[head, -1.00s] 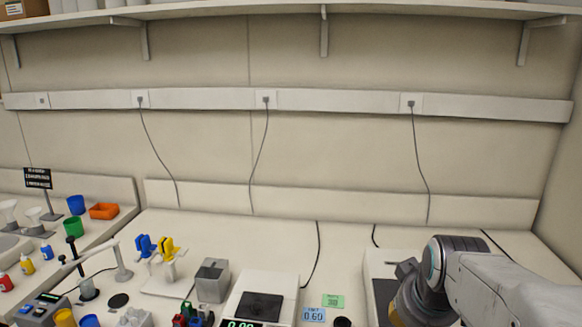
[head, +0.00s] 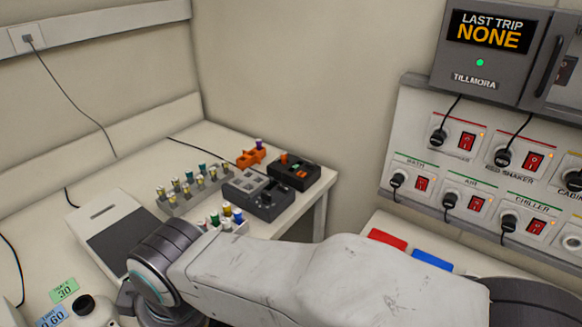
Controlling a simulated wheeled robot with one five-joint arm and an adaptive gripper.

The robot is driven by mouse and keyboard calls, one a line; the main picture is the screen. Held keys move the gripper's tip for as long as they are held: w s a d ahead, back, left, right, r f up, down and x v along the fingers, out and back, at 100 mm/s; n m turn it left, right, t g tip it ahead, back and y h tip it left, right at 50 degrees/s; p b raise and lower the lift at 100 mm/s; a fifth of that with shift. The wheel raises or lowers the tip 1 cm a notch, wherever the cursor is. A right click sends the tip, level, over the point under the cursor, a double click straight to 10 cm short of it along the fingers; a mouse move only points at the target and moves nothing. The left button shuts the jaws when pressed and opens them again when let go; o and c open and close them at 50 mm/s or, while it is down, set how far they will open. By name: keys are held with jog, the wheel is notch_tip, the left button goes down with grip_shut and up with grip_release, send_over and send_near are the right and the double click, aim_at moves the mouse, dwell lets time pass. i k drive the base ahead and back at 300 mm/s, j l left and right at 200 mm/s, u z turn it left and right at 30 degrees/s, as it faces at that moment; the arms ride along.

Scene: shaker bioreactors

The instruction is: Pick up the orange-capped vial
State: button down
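A small orange cap-like top (head: 284,158) stands up at the back left of a black device (head: 295,174) on the far right of the bench. It may be the orange-capped vial, but it is too small to be sure. My arm (head: 330,275) crosses the lower part of the head view from the right, in front of the bench. Its wrist end bends down at the lower left, and my gripper is out of the frame.
A rack (head: 183,207) holds several yellow- and teal-capped vials. Nearby are a grey block device (head: 257,194), an orange holder (head: 245,161) with a purple-capped vial, and several coloured caps partly behind my arm. A flat scale-like unit (head: 97,212) lies left. Switch panels cover the right wall.

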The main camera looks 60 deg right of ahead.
aim_at(283, 155)
jog(key=z, duration=1.55)
